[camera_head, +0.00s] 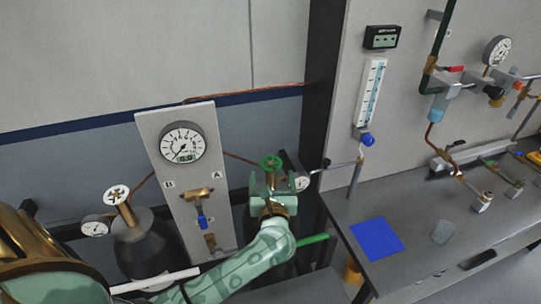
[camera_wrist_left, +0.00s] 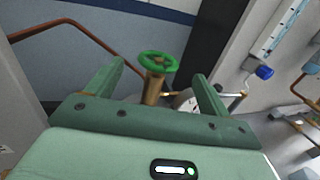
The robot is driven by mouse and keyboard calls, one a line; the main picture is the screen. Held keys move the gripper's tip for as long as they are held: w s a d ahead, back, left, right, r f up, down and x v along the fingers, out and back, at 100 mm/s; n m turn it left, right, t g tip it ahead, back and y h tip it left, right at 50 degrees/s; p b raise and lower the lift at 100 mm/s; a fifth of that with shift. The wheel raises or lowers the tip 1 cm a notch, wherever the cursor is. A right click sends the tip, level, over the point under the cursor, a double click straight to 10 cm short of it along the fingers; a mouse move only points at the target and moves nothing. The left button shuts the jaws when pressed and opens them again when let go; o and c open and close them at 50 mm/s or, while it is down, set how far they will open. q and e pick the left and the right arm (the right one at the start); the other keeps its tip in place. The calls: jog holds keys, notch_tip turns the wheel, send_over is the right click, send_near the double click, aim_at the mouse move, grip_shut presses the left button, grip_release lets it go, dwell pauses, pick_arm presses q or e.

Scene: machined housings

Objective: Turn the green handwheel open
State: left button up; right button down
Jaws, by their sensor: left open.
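The green handwheel (camera_head: 271,163) tops a brass valve stem beside the gauge panel. In the left wrist view the handwheel (camera_wrist_left: 158,62) shows ahead of the palm, between the two fingers in the picture. My left gripper (camera_head: 276,181) is open, its fingers apart on either side of the brass stem as seen. It also shows in the left wrist view (camera_wrist_left: 158,72) with nothing clasped. I cannot tell how deep the wheel lies between the fingers. The lower valve and cylinder are largely hidden by my arm. My right gripper is not in view.
A panel (camera_head: 167,132) with a large gauge (camera_head: 183,143) stands left of the wheel. A white handwheel (camera_head: 116,194) tops a dark cylinder further left. A small gauge (camera_head: 302,182) and dark post (camera_head: 315,100) are close right. A bench (camera_head: 410,262) carries a blue mat (camera_head: 377,239).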

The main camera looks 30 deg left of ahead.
aim_at(271, 158)
pick_arm(q)
jog(key=x, duration=0.9)
jog(key=shift+s+f, duration=0.1)
jog(key=c, duration=1)
